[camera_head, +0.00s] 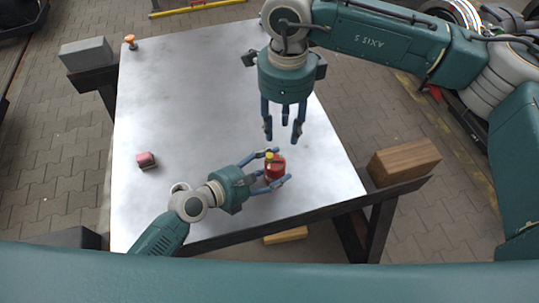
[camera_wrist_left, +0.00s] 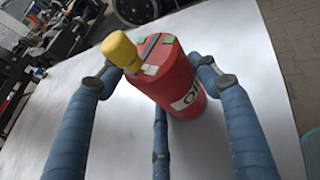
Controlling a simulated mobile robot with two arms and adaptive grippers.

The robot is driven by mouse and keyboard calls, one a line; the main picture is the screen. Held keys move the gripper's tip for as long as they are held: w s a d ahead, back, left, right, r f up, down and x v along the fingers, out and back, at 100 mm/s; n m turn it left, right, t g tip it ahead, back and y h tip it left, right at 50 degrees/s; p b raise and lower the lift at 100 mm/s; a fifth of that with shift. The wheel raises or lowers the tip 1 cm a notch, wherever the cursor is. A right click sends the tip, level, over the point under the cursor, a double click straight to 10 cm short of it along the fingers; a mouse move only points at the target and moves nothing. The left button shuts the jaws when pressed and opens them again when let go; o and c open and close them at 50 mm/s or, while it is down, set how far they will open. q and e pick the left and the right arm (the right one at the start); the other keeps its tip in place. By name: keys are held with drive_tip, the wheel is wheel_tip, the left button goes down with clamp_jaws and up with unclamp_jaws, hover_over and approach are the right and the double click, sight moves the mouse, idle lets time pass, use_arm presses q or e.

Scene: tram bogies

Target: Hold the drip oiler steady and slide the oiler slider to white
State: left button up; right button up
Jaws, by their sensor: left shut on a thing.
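The drip oiler (camera_head: 274,172) is a red can with a yellow knob on top, near the front edge of the metal table. In the left wrist view the oiler (camera_wrist_left: 172,75) shows an "OIL" label, a dark strip on its lid, and green and white patches. The yellow knob (camera_wrist_left: 122,50) sits at the lid's left edge; I cannot tell which part is the slider. My left gripper (camera_head: 279,166) is shut around the can, its fingers on both sides. My right gripper (camera_head: 283,134) is open and empty, pointing down, just behind the oiler in the picture.
An orange knob-like piece (camera_head: 131,42) stands at the far left corner. A grey block (camera_head: 86,54) and a wooden block (camera_head: 405,160) flank the table. The table's middle is clear.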

use_arm(q)
drive_tip(key=shift+f, duration=0.1)
use_arm(e)
drive_tip(key=s+a+n+g+y, duration=0.3)
drive_tip(key=s+a+n+y, duration=0.3)
drive_tip(key=s+a, duration=0.6)
use_arm(q)
drive_tip(key=shift+s+f, duration=0.1)
use_arm(e)
drive_tip(key=s+a+r+m+g+y, duration=0.2)
drive_tip(key=a+r+y, duration=0.4)
drive_tip(key=a+r, duration=0.3)
drive_tip(key=shift+s+a+r+m+g+y, duration=0.3)
drive_tip(key=shift+s+a+g, duration=0.25)
drive_tip(key=shift+a, duration=0.35)
use_arm(q)
drive_tip(key=o, duration=1.3)
